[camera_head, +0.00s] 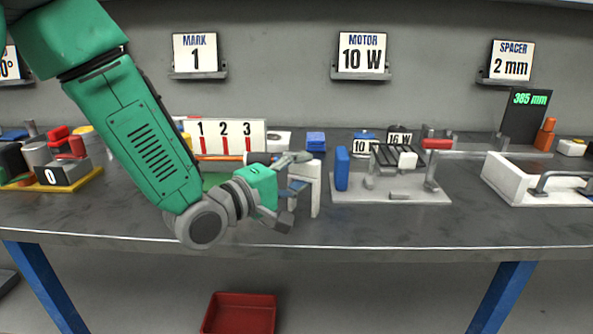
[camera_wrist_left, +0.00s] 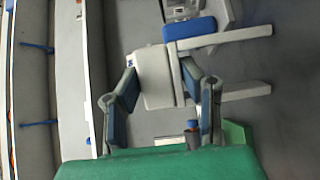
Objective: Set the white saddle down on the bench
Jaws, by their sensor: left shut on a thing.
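The white saddle (camera_head: 315,190) is at the middle of the bench (camera_head: 400,222), upright with a leg pointing down. In the left wrist view the saddle (camera_wrist_left: 157,80) shows a flat white body with two legs reaching right. My left gripper (camera_head: 290,190) is shut on it; the fingers (camera_wrist_left: 163,90) stand on either side of its body in the wrist view. Part of the saddle is hidden behind the gripper in the head view. I cannot tell whether its leg touches the bench top. My right gripper is not in view.
Close to the right of the saddle is a grey plate fixture (camera_head: 390,195) with an upright blue block (camera_head: 342,168). Behind the gripper is a white 1-2-3 board (camera_head: 225,135). A red bin (camera_head: 240,312) is below the bench's front edge.

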